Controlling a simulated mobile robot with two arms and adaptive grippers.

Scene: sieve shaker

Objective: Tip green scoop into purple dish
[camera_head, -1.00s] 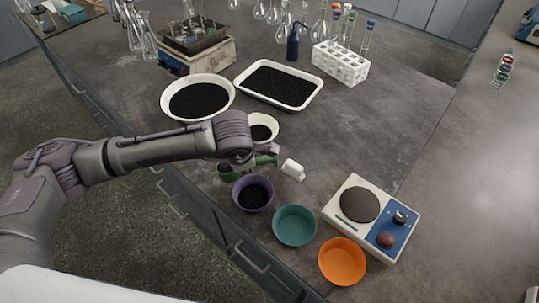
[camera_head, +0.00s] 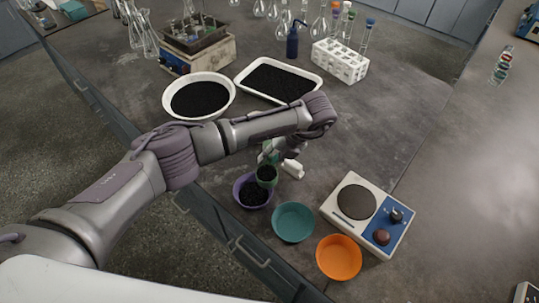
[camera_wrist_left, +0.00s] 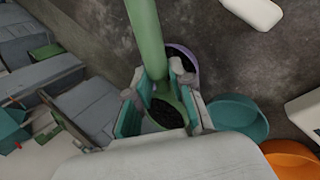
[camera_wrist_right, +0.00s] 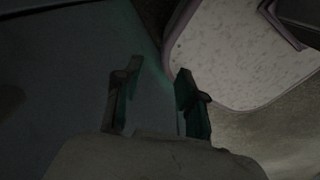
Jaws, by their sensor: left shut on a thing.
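My left gripper (camera_head: 273,152) is shut on the handle of the green scoop (camera_head: 266,176). The scoop is steeply tilted, its cup over the right part of the purple dish (camera_head: 240,195). The dish stands on the bench with black grains in it. In the left wrist view, the green handle (camera_wrist_left: 147,40) runs between the fingers (camera_wrist_left: 160,105). The purple rim (camera_wrist_left: 184,50) shows behind. My right gripper (camera_wrist_right: 155,75) has its fingers apart and is empty, away from the bench objects.
A teal bowl (camera_head: 292,222), an orange bowl (camera_head: 338,257) and a hotplate (camera_head: 367,213) stand right of the dish. A white cylinder (camera_head: 292,169) lies close by. A white bowl (camera_head: 168,103) and tray (camera_head: 316,86) of black grains stand behind. The bench's front edge is near.

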